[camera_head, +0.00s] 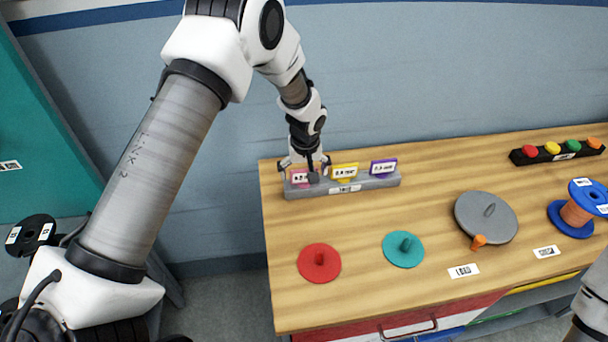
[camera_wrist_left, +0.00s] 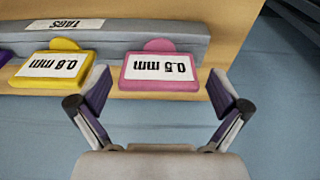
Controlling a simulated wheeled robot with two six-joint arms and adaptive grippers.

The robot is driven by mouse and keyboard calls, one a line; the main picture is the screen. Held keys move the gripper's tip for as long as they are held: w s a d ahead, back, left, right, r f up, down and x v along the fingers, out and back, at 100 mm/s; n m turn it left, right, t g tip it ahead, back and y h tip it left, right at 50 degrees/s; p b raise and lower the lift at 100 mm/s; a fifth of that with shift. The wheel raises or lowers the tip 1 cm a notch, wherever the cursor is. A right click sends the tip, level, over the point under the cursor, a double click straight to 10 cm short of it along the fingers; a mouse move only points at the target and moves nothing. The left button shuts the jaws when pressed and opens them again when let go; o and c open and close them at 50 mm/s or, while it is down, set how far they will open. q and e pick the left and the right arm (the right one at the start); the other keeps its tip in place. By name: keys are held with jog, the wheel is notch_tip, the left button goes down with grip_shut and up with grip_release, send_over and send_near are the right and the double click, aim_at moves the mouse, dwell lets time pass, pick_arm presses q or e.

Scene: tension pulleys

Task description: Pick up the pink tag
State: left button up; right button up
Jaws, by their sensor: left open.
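The pink tag (camera_head: 299,176) stands in the leftmost place of the grey tag holder (camera_head: 347,188) at the table's back left. My right gripper is not in view.
A yellow tag (camera_head: 345,171) and a purple tag (camera_head: 383,167) stand in the same holder. A red disc (camera_head: 319,263), a teal disc (camera_head: 403,249), a grey disc (camera_head: 486,218) and a blue spool (camera_head: 571,228) are on the wooden table. Bare wood lies between the holder and the discs.

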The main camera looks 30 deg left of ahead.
pick_arm(q)
jog(key=shift+w+f, duration=0.1)
jog(key=shift+w, duration=0.05)
jog(key=c, duration=0.9)
jog(key=shift+c, duration=0.2)
jog(key=shift+r+p, duration=0.45)
jog(key=shift+r, duration=0.2)
notch_tip(320, 180, up, 2)
jog(key=shift+r+p, duration=0.25)
jog(key=shift+p, duration=0.7)
jog(key=s+d+p, duration=0.3)
jog(key=d+p, duration=0.1)
jog(key=d, duration=0.3)
jog(key=s+d+r+p, duration=0.1)
jog(key=s+d+p, duration=0.2)
jog(key=d, duration=0.4)
jog(key=shift+s+d+p, duration=0.15)
jog(key=shift+d+p, duration=0.2)
jog(key=shift+p, duration=0.3)
